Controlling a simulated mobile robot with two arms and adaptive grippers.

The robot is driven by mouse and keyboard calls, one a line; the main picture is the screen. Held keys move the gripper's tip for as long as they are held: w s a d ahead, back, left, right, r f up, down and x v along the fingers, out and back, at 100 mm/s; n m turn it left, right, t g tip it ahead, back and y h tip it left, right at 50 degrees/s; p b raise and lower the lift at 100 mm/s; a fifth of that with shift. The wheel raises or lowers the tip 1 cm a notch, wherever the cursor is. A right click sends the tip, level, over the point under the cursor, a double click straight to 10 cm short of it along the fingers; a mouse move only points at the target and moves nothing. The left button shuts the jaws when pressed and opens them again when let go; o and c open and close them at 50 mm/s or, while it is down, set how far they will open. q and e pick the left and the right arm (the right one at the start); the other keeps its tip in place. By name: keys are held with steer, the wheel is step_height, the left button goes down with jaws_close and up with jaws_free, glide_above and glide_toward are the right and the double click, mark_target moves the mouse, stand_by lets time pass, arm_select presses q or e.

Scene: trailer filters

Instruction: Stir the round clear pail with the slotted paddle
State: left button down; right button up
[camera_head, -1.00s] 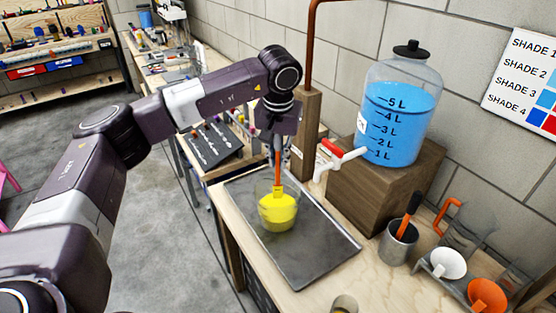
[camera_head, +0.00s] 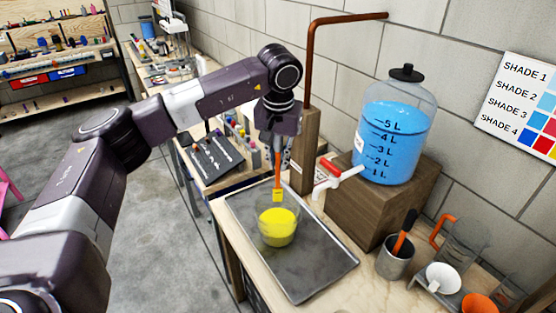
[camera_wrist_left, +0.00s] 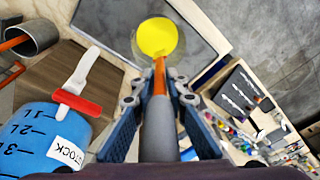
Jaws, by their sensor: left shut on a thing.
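The round clear pail (camera_head: 279,238) holds yellow liquid and stands on a dark grey tray (camera_head: 318,262). It also shows in the wrist view (camera_wrist_left: 158,38). My left gripper (camera_head: 279,148) is above the pail and shut on the slotted paddle (camera_head: 278,180), whose grey handle (camera_wrist_left: 158,128) lies between the fingers in the wrist view. The paddle's orange shaft points down, and its yellow end is at or just above the pail's back rim in the head view. I cannot tell whether the end is inside the pail. My right gripper is not in view.
A blue-filled jug (camera_head: 394,140) with a red-handled tap (camera_head: 331,168) stands on a wooden block (camera_head: 365,210) right of the tray. A copper pipe (camera_head: 310,70) rises behind. A metal cup (camera_head: 395,257) and funnels (camera_head: 443,278) are at right. The tray's front is clear.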

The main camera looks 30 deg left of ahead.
mark_target(278, 143)
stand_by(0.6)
arm_select(q)
steer(key=shift+r+p, duration=1.85)
steer(key=shift+r, duration=0.7)
steer(key=shift+f, duration=0.1)
